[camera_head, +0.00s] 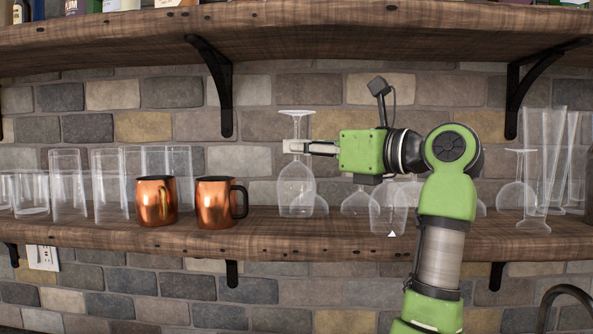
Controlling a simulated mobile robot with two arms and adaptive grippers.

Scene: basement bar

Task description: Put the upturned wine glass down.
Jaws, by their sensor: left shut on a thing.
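An upturned clear wine glass (296,188) is held in my left gripper (293,146), which is shut on its stem. The glass is upright in its inverted pose, with its foot at the top and its bowl below the fingers. Its rim is at the level of the wooden shelf (270,240); I cannot tell whether it touches the shelf. My left arm reaches up from below, with the gripper pointing left. My right gripper is not in view.
Two copper mugs (215,203) stand left of the held glass, with clear tumblers (110,185) further left. Other upturned wine glasses (388,209) stand to the right, partly behind my arm. Tall glasses (548,160) stand at far right. An upper shelf (300,40) with brackets hangs above.

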